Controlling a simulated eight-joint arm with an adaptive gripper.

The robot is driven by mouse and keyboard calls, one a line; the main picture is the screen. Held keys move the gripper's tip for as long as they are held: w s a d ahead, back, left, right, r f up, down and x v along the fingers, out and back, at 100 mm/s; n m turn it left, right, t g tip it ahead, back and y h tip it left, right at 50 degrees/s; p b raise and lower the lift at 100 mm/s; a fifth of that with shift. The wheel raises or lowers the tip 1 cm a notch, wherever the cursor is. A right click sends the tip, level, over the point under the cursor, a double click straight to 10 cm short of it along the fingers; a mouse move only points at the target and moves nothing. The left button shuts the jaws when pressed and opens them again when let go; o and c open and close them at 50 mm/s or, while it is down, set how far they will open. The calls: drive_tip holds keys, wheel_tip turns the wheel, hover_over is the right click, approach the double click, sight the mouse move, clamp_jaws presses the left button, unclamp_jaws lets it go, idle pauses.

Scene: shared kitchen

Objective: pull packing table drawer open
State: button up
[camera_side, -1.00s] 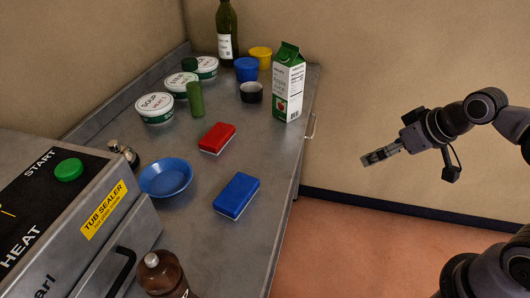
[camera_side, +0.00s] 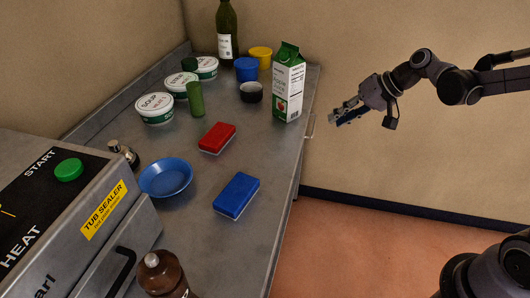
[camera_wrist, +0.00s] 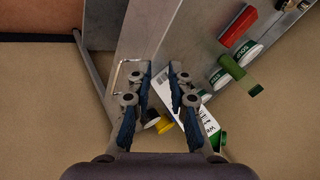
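The packing table (camera_side: 262,215) is a grey metal counter. On its right side, near the far end, a thin pale drawer handle (camera_side: 312,126) sticks out. The handle also shows in the wrist view (camera_wrist: 118,76), just left of my fingers, with the left finger overlapping part of it. The drawer front (camera_wrist: 143,35) looks flush with the table, as far as I can tell. My gripper (camera_side: 336,119) is just right of the handle in the side view, apart from it. In the wrist view its fingers (camera_wrist: 161,70) are spread with nothing held between them.
A milk carton (camera_side: 289,85) stands near the table edge beside the handle. Tubs, cups, a bottle (camera_side: 227,35), a red block (camera_side: 217,138), a blue block (camera_side: 236,195) and a blue bowl (camera_side: 166,177) are on top. Open floor (camera_side: 350,240) lies right of the table.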

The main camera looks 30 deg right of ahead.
drive_tip(key=w+d+f+m+y, duration=0.2)
drive_tip(key=w+d+f, duration=0.1)
drive_tip(key=w, duration=0.3)
drive_tip(key=m+t+y, duration=0.2)
drive_tip(key=t+y, duration=0.3)
approach(314, 128)
drive_tip(key=x, duration=1)
drive_tip(key=shift+w+f, duration=0.1)
drive_tip(key=shift+f, duration=0.2)
clamp_jaws()
